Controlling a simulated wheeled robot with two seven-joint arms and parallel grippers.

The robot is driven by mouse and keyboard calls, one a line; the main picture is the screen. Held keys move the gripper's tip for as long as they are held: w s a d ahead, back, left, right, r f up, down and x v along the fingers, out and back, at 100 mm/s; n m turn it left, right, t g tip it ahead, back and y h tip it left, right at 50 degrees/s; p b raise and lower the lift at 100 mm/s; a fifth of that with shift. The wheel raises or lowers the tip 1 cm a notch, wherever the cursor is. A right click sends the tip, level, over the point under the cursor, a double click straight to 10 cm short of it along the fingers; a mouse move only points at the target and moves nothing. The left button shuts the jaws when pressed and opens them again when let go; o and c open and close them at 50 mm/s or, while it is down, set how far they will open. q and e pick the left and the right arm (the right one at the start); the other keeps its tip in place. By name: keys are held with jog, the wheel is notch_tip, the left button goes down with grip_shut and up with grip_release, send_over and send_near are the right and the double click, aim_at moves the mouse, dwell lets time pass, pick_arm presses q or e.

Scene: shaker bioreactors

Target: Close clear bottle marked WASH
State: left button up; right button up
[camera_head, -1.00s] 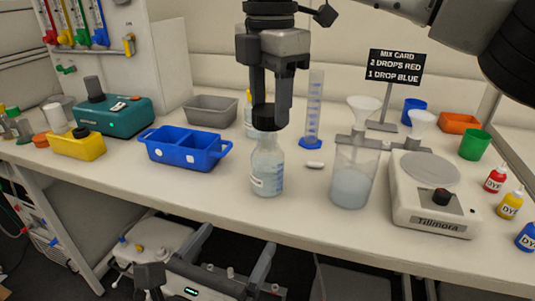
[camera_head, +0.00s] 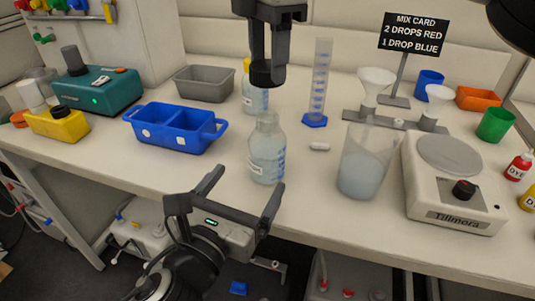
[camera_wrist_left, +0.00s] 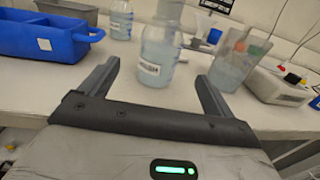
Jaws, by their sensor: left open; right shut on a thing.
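A clear bottle (camera_head: 267,155) with pale liquid and a white label stands upright and uncapped near the table's front; it also shows in the left wrist view (camera_wrist_left: 157,55). The label's text is too small to read. My right gripper (camera_head: 267,62) is shut on a black cap (camera_head: 267,75) and holds it above the bottle's mouth, apart from it. My left gripper (camera_head: 249,180) is open and empty at the table's front edge. In the left wrist view its fingers (camera_wrist_left: 157,72) point toward the bottle, one to each side of it in the picture.
A second bottle with a yellow cap (camera_head: 255,95) stands behind. A beaker (camera_head: 364,165) and a scale (camera_head: 450,185) stand to the right. A blue two-part tray (camera_head: 172,128) is at the left. A small white bar (camera_head: 320,146) and a measuring cylinder (camera_head: 319,85) are behind right.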

aim_at(260, 163)
pick_arm(q)
jog(key=x, duration=0.8)
jog(key=c, duration=1.5)
pick_arm(e)
jog(key=shift+f, duration=2.55)
jog(key=shift+f, duration=0.85)
jog(key=shift+f, duration=0.55)
